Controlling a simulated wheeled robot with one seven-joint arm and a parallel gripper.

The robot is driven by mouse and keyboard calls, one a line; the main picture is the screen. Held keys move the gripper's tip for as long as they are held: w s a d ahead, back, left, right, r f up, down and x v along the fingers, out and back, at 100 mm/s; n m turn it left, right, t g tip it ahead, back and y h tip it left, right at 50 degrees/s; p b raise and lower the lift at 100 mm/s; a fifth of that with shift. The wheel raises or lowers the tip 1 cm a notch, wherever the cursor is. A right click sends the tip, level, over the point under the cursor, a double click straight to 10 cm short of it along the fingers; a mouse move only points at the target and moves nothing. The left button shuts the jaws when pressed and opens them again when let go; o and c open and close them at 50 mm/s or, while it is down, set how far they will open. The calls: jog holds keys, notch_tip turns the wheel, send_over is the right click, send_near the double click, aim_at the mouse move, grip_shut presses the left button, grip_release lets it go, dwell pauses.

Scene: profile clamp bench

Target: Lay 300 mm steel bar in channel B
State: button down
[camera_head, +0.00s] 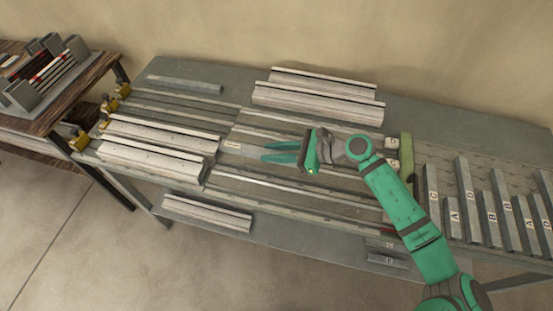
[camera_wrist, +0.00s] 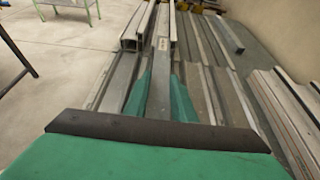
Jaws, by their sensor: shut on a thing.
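My gripper (camera_head: 268,153) is above the middle of the bench, its green fingers pointing left. In the wrist view my gripper (camera_wrist: 160,95) is shut on a grey steel bar (camera_wrist: 158,98), which runs forward between the fingers. The bar's far end carries a pale label (camera_wrist: 163,44), too small to read, and lies close to the ends of two pale profiles. In the head view the labelled bar end (camera_head: 234,147) shows just left of the fingertips. I cannot tell whether the bar touches the channel floor. The long parallel channels (camera_head: 290,188) run left to right; channel B's tag is not readable.
A dark bar (camera_head: 185,84) lies at back left. Yellow clamps (camera_head: 79,141) line the left end.

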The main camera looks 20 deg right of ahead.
aim_at(276, 167)
jog(key=shift+d+f, duration=0.15)
jog(key=shift+f, duration=0.05)
jog(key=shift+d+f, duration=0.2)
jog(key=shift+f, duration=0.75)
jog(key=shift+d+f, duration=0.15)
jog(key=shift+f, duration=0.8)
jog(key=shift+f, duration=0.3)
jog(key=c, duration=1.5)
grip_release()
jog(key=shift+r, duration=0.3)
jog(key=v, duration=1.2)
jog(key=shift+s, duration=0.15)
